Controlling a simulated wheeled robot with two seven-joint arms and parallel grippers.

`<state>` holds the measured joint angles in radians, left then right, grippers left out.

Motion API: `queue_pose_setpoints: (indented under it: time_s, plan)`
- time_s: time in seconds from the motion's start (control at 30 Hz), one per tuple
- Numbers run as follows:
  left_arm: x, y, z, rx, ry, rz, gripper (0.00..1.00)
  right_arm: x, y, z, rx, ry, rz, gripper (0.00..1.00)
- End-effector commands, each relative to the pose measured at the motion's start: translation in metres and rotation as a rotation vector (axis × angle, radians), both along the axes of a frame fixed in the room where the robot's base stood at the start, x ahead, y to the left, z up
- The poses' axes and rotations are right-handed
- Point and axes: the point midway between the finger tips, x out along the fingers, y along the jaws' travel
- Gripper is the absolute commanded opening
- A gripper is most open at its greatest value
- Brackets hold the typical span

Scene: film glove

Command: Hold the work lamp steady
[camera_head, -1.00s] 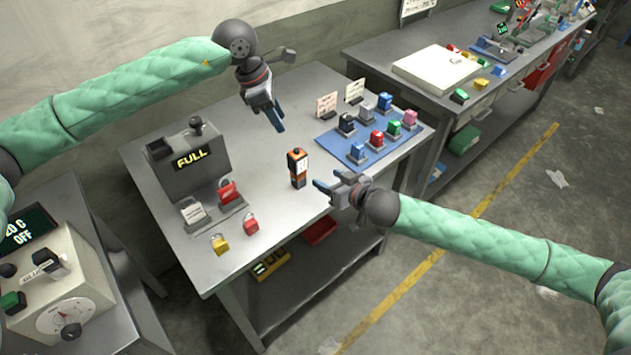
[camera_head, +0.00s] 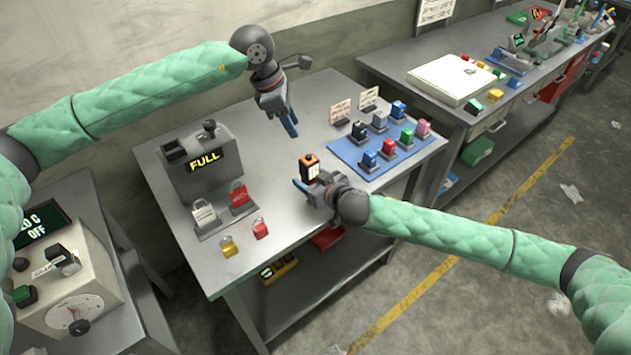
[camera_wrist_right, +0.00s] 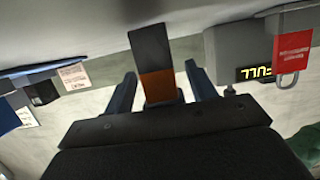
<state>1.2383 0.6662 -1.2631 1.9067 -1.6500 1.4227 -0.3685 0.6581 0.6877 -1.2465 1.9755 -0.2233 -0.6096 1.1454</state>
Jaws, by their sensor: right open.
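The work lamp (camera_head: 308,165) is a small upright black and orange block on the grey table. My right gripper (camera_head: 313,184) is low at the lamp's near side. In the right wrist view the lamp (camera_wrist_right: 152,52) shows upside down, lined up between the two blue fingers (camera_wrist_right: 161,82). There is a visible gap on each side, so the gripper is open. Whether the fingertips reach past the lamp is unclear. My left gripper (camera_head: 290,124) hangs above the table behind the lamp, fingers pointing down. Its fingers overlap in view, so their opening is unclear.
A blue mat (camera_head: 349,151) with several coloured blocks lies right of the lamp. A grey box reading FULL (camera_head: 212,181) stands at left, with red (camera_head: 239,196) and white padlocks nearby. Yellow (camera_head: 229,247) and red padlocks lie at the front edge.

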Motion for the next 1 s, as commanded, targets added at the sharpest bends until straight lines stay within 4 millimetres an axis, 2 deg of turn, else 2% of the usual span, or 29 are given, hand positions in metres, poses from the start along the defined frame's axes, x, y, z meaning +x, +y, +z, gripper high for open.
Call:
queue_pose_setpoints:
  time_s: [0.3, 0.37, 0.53, 0.7, 0.73, 1.0]
  plan:
    - [0.0000, 0.0000, 0.0000, 0.000, 0.000, 0.000, 0.36, 0.0021, 0.0017, -0.0004, 0.000, 0.000, 0.000, 0.56]
    - [0.0000, 0.0000, 0.0000, 0.000, 0.000, 0.000, 0.36, 0.0020, 0.0016, -0.0004, 0.000, 0.000, 0.000, 0.47]
    - [0.0000, 0.0000, 0.0000, 0.000, 0.000, 0.000, 0.36, 0.0020, 0.0016, -0.0005, 0.001, 0.001, 0.000, 0.14]
    - [0.0000, -0.0001, 0.0000, 0.000, 0.000, 0.000, 0.03, 0.0019, 0.0015, -0.0005, 0.001, 0.001, 0.000, 0.14]
    - [0.0000, -0.0001, 0.0000, 0.000, 0.000, 0.000, 0.00, 0.0019, 0.0015, -0.0005, 0.001, 0.001, 0.000, 0.14]
    - [0.0000, 0.0000, 0.0000, 0.000, 0.000, 0.000, 0.00, 0.0020, 0.0014, -0.0006, 0.001, 0.001, 0.000, 0.14]
